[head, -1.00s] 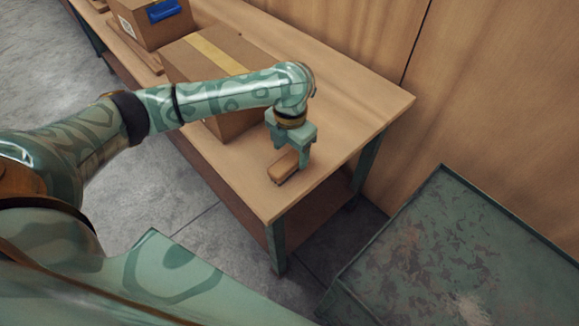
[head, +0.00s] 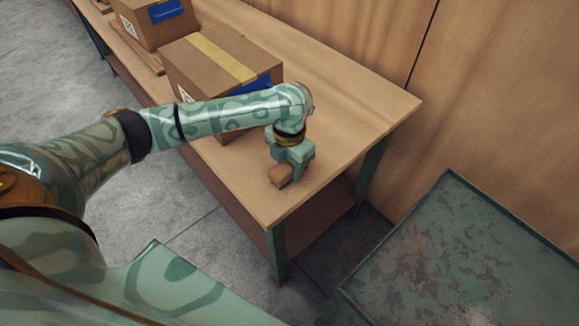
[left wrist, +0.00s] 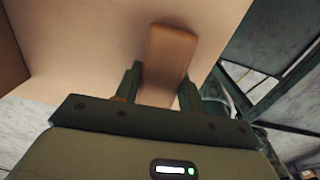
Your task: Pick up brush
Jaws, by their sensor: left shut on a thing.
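The brush (head: 281,174) is a small block with a brown wooden back, on the wooden table (head: 345,118) near its front right corner. My left gripper (head: 290,171) comes down on it from above and is shut on it. In the left wrist view the brush (left wrist: 170,55) lies between the two fingers of my left gripper (left wrist: 160,88), with its far end sticking out past them. Whether the brush touches the tabletop cannot be told. My right gripper is not in view.
A cardboard box (head: 205,65) with yellow tape stands on the table behind my left forearm. Another box (head: 150,22) stands further back. A green worn metal surface (head: 470,260) is at the lower right. The table's right end is clear.

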